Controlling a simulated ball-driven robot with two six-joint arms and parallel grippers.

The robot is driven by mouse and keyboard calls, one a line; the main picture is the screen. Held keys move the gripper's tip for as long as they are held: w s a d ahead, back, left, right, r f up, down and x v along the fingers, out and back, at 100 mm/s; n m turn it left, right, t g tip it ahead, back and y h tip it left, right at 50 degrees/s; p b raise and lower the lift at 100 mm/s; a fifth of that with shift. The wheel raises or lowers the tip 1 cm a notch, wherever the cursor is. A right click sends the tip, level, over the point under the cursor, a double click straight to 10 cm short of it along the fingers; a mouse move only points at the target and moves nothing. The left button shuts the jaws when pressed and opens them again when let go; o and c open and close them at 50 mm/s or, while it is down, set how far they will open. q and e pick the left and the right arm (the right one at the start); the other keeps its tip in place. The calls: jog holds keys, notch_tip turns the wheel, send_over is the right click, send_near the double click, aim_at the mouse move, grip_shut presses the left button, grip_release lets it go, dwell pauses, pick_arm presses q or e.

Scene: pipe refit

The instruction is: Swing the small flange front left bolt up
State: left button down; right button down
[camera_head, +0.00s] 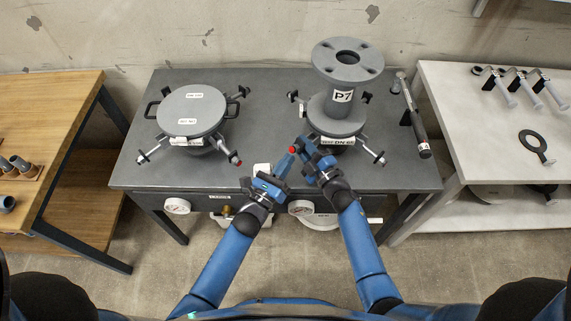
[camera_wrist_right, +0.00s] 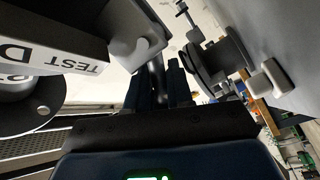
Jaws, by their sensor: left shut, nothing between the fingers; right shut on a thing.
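The small flange (camera_head: 336,121) sits on the dark grey table and carries a flanged pipe piece marked P7 (camera_head: 346,66). Its front left bolt (camera_head: 292,150), with a red end, points out to the front left and is partly hidden by my grippers. My right gripper (camera_head: 304,150) is shut on this bolt. In the right wrist view a grey rod (camera_wrist_right: 157,78) shows between the dark fingers, below a pale bracket. My left gripper (camera_head: 284,166) is shut and empty, just in front of and left of the bolt's red end. The front right bolt (camera_head: 374,155) lies swung outward.
A larger round flange (camera_head: 191,109) with handles and outward bolts stands on the table's left. A wrench-like tool (camera_head: 413,120) lies at its right. Gauges (camera_head: 177,206) sit below the front edge. A wooden bench (camera_head: 45,95) and a pale bench (camera_head: 470,130) flank the table.

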pick_arm(q)
jog(key=shift+w+d+r, duration=0.1)
jog(key=shift+w+r, duration=0.1)
jog(key=shift+r, duration=0.25)
jog(key=shift+w+d+r, duration=0.1)
jog(key=shift+w+r, duration=0.05)
jog(key=shift+r, duration=0.25)
pick_arm(e)
jog(key=c, duration=1.1)
grip_release()
pick_arm(q)
jog(key=shift+f, duration=0.1)
pick_arm(e)
jog(key=shift+d, duration=0.1)
